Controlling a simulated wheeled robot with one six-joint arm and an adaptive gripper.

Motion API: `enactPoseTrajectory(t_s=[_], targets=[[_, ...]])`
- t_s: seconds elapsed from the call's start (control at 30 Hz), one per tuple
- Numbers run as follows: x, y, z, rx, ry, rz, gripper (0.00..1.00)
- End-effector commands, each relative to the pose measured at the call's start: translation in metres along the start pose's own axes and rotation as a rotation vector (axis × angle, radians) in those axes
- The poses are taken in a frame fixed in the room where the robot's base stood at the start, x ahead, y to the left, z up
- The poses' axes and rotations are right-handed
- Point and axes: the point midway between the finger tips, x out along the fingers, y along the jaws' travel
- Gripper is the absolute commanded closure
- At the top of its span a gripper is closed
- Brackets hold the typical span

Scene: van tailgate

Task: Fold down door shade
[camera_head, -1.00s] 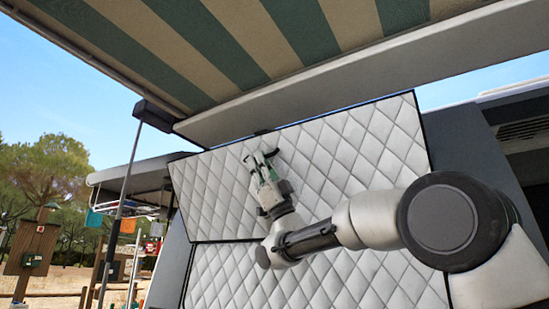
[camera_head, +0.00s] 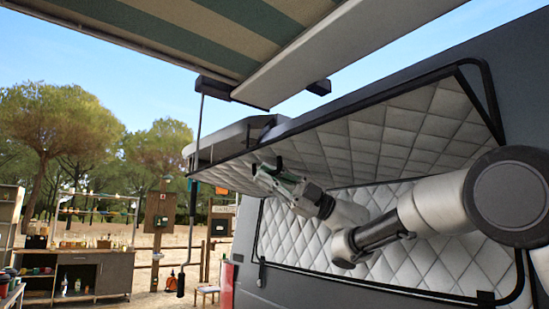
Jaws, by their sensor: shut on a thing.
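The door shade (camera_head: 385,140) is a silver quilted panel with dark edging on the van's side. Its upper part leans outward from the wall, so I see its quilted face from below. The lower part (camera_head: 295,235) lies flat in a dark rounded frame. A fold line runs between them. My gripper (camera_head: 268,173) is at the left half of the upper part, by its outer edge and a small dark tab (camera_head: 279,161). It is shut on the shade there; my own fingers partly hide the exact contact.
A striped awning (camera_head: 190,30) with a pale front bar (camera_head: 350,45) hangs above, close over the shade's outer edge. A thin dark pole (camera_head: 194,200) hangs at its left. A wooden kitchen bench (camera_head: 75,275) stands far left.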

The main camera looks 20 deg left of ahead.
Motion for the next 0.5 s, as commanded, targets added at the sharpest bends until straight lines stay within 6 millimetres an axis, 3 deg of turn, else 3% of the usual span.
enactPoseTrajectory(t_s=[0.2,0.5], targets=[[-0.014,-0.017,0.009,0.004,-0.015,0.014,1.00],[-0.019,-0.024,0.010,0.002,-0.015,0.016,1.00]])
